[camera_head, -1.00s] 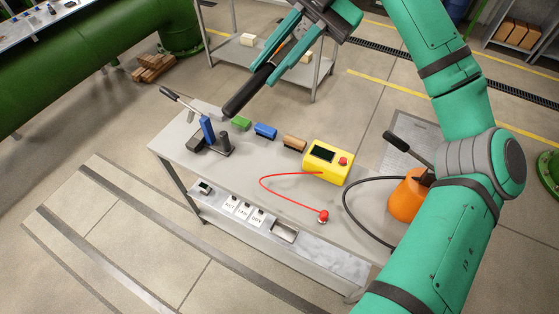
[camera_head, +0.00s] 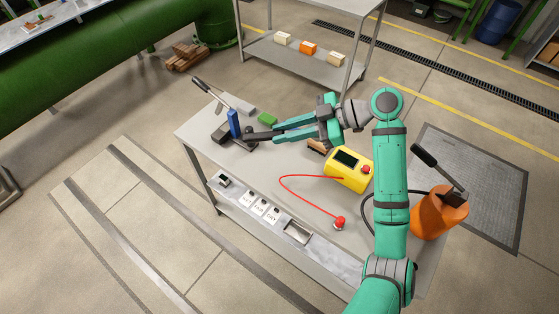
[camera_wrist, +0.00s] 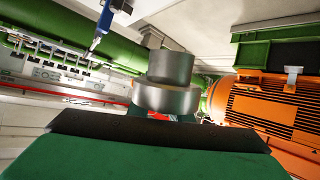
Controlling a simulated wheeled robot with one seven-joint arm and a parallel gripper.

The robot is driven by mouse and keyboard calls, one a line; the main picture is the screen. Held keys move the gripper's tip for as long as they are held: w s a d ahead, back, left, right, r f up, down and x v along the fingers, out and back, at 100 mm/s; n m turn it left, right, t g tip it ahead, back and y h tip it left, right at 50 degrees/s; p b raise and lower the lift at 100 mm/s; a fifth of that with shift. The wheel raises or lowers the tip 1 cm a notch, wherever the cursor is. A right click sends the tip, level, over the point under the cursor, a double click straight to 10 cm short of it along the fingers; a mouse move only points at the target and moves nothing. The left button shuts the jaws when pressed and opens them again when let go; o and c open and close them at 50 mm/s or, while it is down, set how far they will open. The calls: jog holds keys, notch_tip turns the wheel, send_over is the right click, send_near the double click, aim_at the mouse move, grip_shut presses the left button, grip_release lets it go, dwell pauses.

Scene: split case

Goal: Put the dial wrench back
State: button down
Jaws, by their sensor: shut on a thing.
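In the wrist view a grey stepped cylinder (camera_wrist: 167,80) fills the middle, apparently part of the held wrench. My fingers hide the wrench's other end.
The table's middle front is clear.

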aim_at(280, 181)
jog(key=shift+w+a+f+m+t+h, duration=0.15)
jog(key=shift+f+m+t, duration=1)
jog(key=shift+f, duration=1.4)
jog(key=shift+s+a+f+m+t+h, duration=0.1)
jog(key=shift+a+f+m+t+h, duration=0.15)
jog(key=shift+f+m+t, duration=1.6)
jog(key=shift+w+a+f+m+t+h, duration=0.1)
jog(key=shift+a+f+m, duration=0.35)
jog(key=shift+f, duration=2.85)
jog(key=f, duration=0.3)
jog(key=shift+s+d+f, duration=0.1)
jog(key=shift+s+d, duration=0.1)
jog(key=shift+s, duration=0.05)
jog(key=shift+w+f, duration=0.1)
jog(key=shift+f, duration=0.85)
jog(key=shift+f, duration=0.5)
jog(key=c, duration=1)
grip_release()
jog(key=shift+c, duration=0.2)
